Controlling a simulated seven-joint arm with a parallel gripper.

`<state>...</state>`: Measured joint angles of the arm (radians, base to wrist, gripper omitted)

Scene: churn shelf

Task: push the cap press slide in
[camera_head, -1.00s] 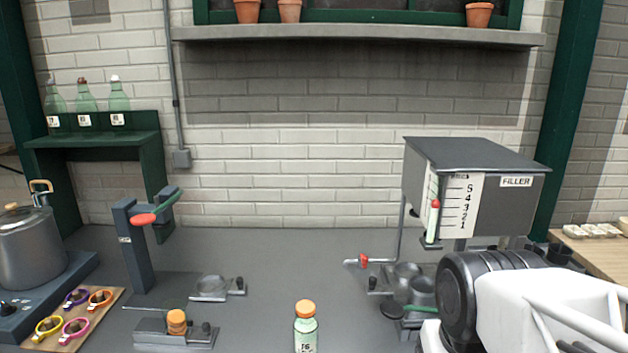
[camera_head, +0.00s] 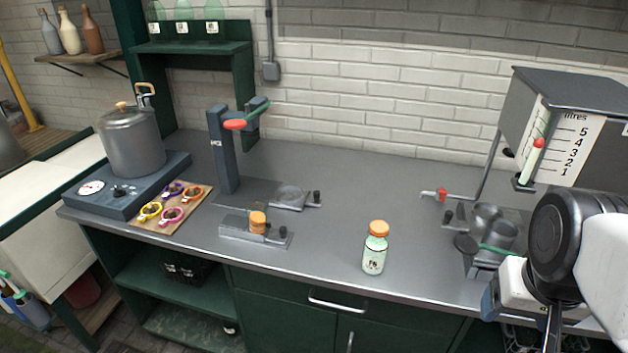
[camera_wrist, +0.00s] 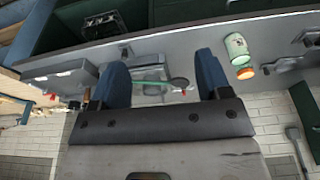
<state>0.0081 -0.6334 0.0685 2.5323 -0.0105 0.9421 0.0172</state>
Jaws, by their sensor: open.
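The cap press (camera_head: 224,150) is a dark grey column with a red-ended lever, left of centre in the head view. Its slide (camera_head: 291,198), with a round holder and a dark knob (camera_head: 316,198), sits low at the column's right side. The slide's holder looks empty. A bottle (camera_head: 375,252) with an orange cap on top stands upright, right of the press; it also shows in the wrist view (camera_wrist: 237,48). My gripper (camera_wrist: 160,60) is open and empty, over the filler side at the right, well away from the press. In the head view it is mostly hidden.
The filler (camera_head: 570,130) stands at the right with metal cups (camera_head: 485,215) below. A block with orange caps (camera_head: 257,222) lies in front of the press. A pot (camera_head: 131,140) and a board of coloured rings (camera_head: 168,207) are left. The counter between bottle and press is clear.

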